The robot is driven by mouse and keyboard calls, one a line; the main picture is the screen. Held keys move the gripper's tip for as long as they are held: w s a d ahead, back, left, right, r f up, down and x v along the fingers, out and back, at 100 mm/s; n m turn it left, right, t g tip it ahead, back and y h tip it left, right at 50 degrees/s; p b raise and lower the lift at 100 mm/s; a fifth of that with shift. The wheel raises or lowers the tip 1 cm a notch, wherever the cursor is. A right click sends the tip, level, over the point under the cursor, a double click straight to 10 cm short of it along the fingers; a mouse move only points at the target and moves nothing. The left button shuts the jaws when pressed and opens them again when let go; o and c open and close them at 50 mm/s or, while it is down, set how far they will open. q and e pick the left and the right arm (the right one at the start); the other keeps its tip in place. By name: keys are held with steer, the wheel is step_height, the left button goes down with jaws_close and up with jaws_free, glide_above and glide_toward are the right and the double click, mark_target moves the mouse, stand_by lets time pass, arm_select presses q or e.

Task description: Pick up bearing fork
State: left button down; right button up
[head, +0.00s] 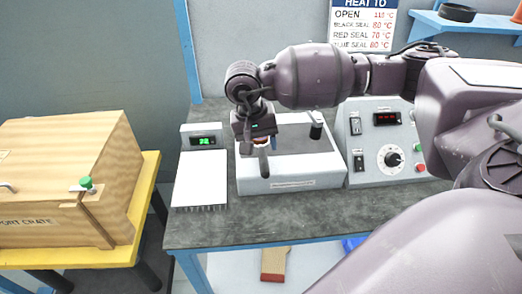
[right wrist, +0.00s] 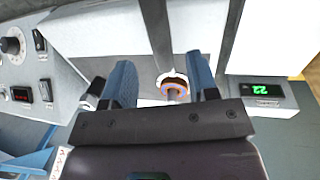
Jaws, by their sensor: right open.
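My right gripper (head: 253,147) reaches down over the white box on the bench in the head view. In the right wrist view its two blue fingers (right wrist: 161,68) are apart. What looks like the bearing fork, a grey handle (head: 263,162), stands out below the gripper. The handle also shows in the right wrist view (right wrist: 158,32), running up from between the fingers. By its lower end is a pale round part with an orange and blue ring (right wrist: 172,88), between the fingers. I cannot tell whether a finger touches it. The gripper hides part of the fork. My left gripper is out of view.
The white box (head: 300,172) stands on the grey bench (head: 300,215), with a dark knob (head: 316,126) at its back. A control panel (head: 375,145) is to its right. A white plate (head: 201,178) with a green display is to its left. A wooden crate (head: 65,170) stands farther left.

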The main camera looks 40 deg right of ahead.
mark_target(262, 153)
steer(key=f, duration=0.3)
steer(key=d+f, duration=0.1)
steer(key=f, duration=0.1)
steer(key=shift+w+r, duration=0.1)
jaws_close()
steer(key=shift+r, duration=0.1)
step_height(262, 153, up, 20)
steer(key=p, duration=0.1)
stand_by(0.6)
